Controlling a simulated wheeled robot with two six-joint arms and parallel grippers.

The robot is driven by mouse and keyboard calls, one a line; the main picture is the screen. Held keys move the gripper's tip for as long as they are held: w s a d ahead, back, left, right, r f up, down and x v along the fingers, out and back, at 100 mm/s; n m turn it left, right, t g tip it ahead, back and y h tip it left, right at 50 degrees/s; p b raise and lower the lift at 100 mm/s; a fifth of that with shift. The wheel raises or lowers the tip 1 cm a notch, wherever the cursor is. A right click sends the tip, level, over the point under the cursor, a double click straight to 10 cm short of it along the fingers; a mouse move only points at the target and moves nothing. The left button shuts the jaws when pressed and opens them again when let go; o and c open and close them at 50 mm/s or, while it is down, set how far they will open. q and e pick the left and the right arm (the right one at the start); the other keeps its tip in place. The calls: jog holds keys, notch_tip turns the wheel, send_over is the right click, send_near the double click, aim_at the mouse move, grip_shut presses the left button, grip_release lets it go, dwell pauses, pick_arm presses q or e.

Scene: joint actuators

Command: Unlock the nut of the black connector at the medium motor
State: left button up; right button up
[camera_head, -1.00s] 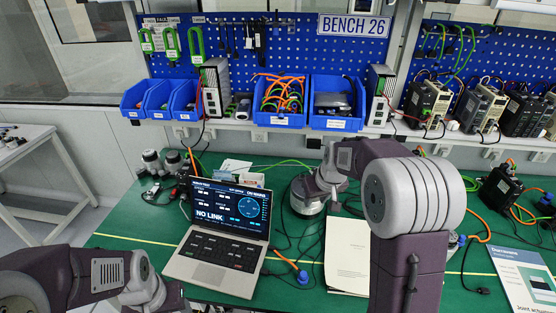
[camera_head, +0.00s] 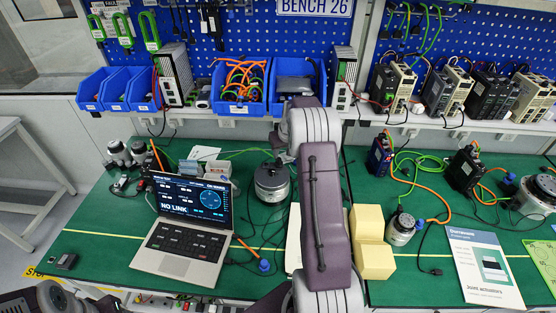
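Several silver motors stand on the green bench. One (camera_head: 272,183) stands right of the laptop, one (camera_head: 402,230) right of the yellow blocks, and a wider one (camera_head: 535,197) at the right edge. Two small ones (camera_head: 119,153) stand at the back left. I cannot tell which is the medium motor. No black connector nut can be made out at this size. My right arm rises through the middle of the view. Its gripper is hidden behind the arm. Only links of my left arm show at the bottom left, and its gripper is not visible.
An open laptop (camera_head: 184,232) reads "NO LINK". Yellow blocks (camera_head: 375,260) and a booklet (camera_head: 484,268) lie right of my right arm. Black drive units (camera_head: 465,168) with orange and green cables stand behind. A loose blue-ended plug (camera_head: 264,266) lies right of the laptop. Blue bins (camera_head: 240,95) line the shelf.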

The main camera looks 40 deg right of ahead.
aim_at(280, 161)
jog(key=p+x, duration=0.1)
jog(key=x, duration=0.7)
jog(key=shift+d+f, duration=0.1)
jog(key=shift+f, duration=0.15)
jog(key=shift+c, duration=0.4)
grip_shut()
